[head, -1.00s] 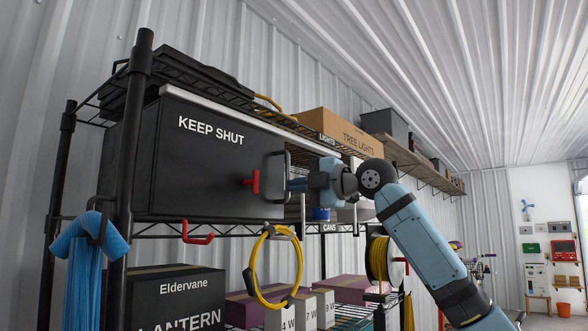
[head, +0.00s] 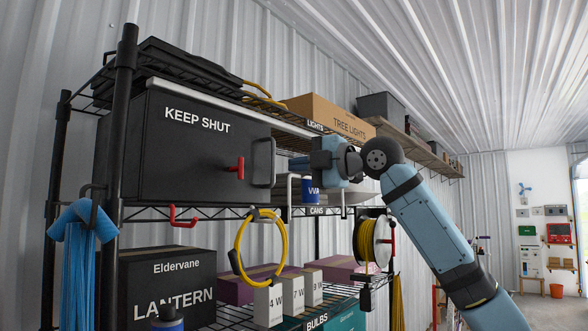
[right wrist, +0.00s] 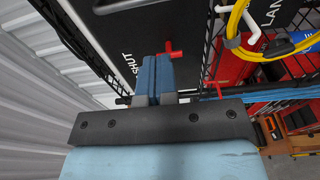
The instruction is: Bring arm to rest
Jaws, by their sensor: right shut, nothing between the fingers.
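My right arm reaches up from the lower right in the head view. Its gripper (head: 300,167) points left at the black cabinet marked KEEP SHUT (head: 200,160), a short way off the door handle (head: 263,163). In the right wrist view the blue fingers (right wrist: 155,78) lie together with nothing between them. The cabinet door looks closed, with a red latch (head: 237,168) on its front that also shows in the right wrist view (right wrist: 172,51). My left gripper is not in view.
The cabinet stands on a black wire rack with an upright post (head: 122,120). A yellow cable loop (head: 238,250) and a cord reel (head: 372,243) hang below. A TREE LIGHTS box (head: 330,116) sits above and behind my gripper. Open room lies to the right.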

